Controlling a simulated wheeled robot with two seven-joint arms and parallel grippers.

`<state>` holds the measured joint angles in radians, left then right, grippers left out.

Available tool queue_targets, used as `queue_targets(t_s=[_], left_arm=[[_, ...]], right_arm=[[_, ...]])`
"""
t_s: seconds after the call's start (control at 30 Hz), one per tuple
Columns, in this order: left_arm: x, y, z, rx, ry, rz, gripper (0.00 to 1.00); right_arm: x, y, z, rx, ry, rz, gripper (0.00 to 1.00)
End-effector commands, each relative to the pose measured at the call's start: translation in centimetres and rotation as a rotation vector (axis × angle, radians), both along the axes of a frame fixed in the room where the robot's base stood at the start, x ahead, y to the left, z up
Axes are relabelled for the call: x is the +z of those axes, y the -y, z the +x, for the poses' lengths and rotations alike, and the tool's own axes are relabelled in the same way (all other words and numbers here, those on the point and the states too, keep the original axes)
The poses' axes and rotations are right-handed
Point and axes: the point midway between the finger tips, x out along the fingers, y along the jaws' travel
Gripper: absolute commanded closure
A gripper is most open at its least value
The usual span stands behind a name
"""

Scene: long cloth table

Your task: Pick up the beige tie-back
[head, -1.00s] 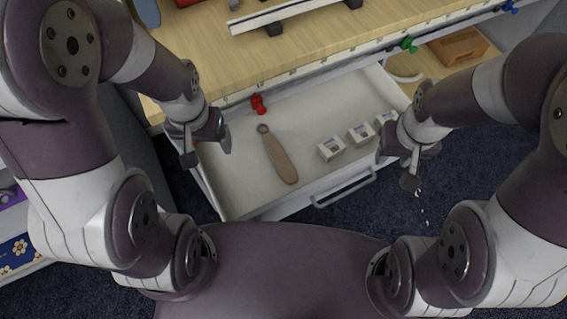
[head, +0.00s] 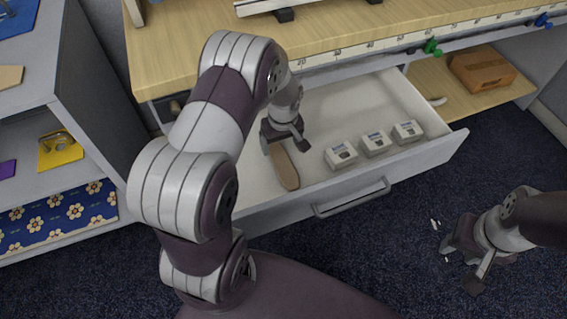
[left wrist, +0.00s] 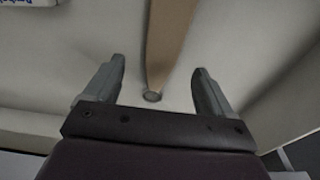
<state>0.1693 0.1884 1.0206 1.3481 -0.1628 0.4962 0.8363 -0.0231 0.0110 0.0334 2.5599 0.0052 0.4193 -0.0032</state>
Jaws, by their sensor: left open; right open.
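The beige tie-back (head: 284,168) lies flat in the open drawer, at its left part. In the head view my left gripper (head: 283,143) is over its far end and hides the ring there. In the left wrist view the tie-back (left wrist: 166,45) runs down from the top edge, and its ringed end lies between the open fingers of my left gripper (left wrist: 158,90), touching neither. My right gripper (head: 462,268) is open and empty, low over the dark carpet at the right, outside the drawer.
The white drawer (head: 420,165) also holds three small white boxes (head: 374,143) right of the tie-back. The wooden tabletop (head: 350,25) overhangs the drawer's back. A brown box (head: 482,71) sits on a shelf at the right. A grey shelf unit (head: 92,110) stands at the left.

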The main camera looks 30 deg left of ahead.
Motion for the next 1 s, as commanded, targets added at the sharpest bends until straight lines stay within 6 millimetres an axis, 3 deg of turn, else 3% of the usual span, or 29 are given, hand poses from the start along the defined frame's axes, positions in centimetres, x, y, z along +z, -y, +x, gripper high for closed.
queue_targets(t_s=[0.23,0.53,0.7,0.73,1.0], left_arm=[[-4.6,-0.8,0.3,0.000,-0.003,-0.001,0.16],[-5.1,-0.9,0.4,-0.001,-0.001,-0.001,0.16],[-5.1,-0.9,0.4,-0.001,-0.001,0.000,0.71],[-5.1,-0.9,0.4,-0.001,-0.001,0.000,0.77],[-5.0,-0.8,0.5,-0.002,0.000,0.000,0.77]], right_arm=[[-1.6,0.0,0.0,0.000,0.000,0.000,0.57],[-1.6,0.0,0.0,0.000,0.000,0.000,0.57],[-1.6,0.0,0.0,0.000,0.000,0.000,0.57],[-1.6,0.0,0.0,0.000,0.000,0.000,0.57],[-1.6,0.0,0.0,0.000,0.000,0.000,0.57]])
